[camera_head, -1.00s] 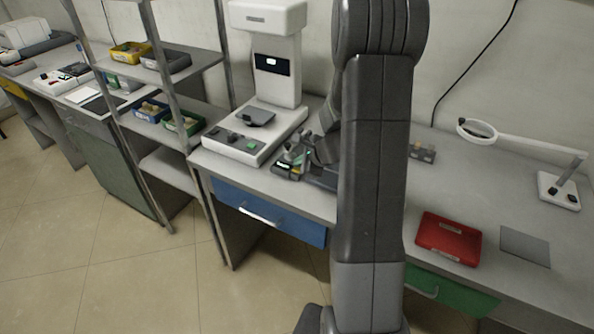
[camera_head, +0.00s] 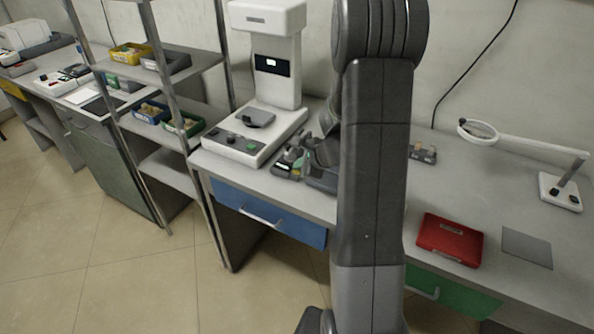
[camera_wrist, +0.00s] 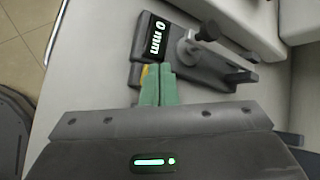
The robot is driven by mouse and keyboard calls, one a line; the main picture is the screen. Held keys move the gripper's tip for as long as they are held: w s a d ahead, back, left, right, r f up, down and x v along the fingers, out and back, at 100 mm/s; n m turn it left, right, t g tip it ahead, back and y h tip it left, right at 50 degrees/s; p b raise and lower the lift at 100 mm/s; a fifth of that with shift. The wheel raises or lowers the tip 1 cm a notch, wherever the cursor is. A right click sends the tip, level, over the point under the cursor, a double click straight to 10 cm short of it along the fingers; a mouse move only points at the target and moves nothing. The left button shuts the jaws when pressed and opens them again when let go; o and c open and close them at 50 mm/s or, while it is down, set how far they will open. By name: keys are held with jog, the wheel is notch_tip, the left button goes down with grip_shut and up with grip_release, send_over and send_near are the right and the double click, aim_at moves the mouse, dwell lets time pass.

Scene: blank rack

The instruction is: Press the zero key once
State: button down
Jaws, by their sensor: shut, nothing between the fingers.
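A dark grey measuring device (camera_head: 283,168) lies on the bench in front of the white machine. In the wrist view the device (camera_wrist: 190,62) has a small lit display (camera_wrist: 155,37) reading 0 mm, and a clamp-like metal part at its right. A yellow-orange patch, possibly the zero key (camera_wrist: 145,74), shows just left of my fingertips and is partly covered by them. My gripper (camera_wrist: 158,68) has green fingers shut together, empty, with tips over the device beside the display. I cannot tell whether they touch it. In the head view my arm partly hides the gripper (camera_head: 299,166).
The white machine (camera_head: 268,60) with its own base and buttons stands close behind and left of the device. A red case (camera_head: 449,240), a grey plate (camera_head: 527,247) and a magnifier lamp (camera_head: 478,130) are on the right bench. A shelf rack (camera_head: 165,70) stands left.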

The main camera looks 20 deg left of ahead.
jog(key=shift+f, duration=0.15)
dwell(0.4)
jog(key=shift+r+p, duration=0.6)
jog(key=shift+r, duration=0.3)
notch_tip(320, 180, up, 5)
jog(key=p, duration=0.4)
dwell(0.6)
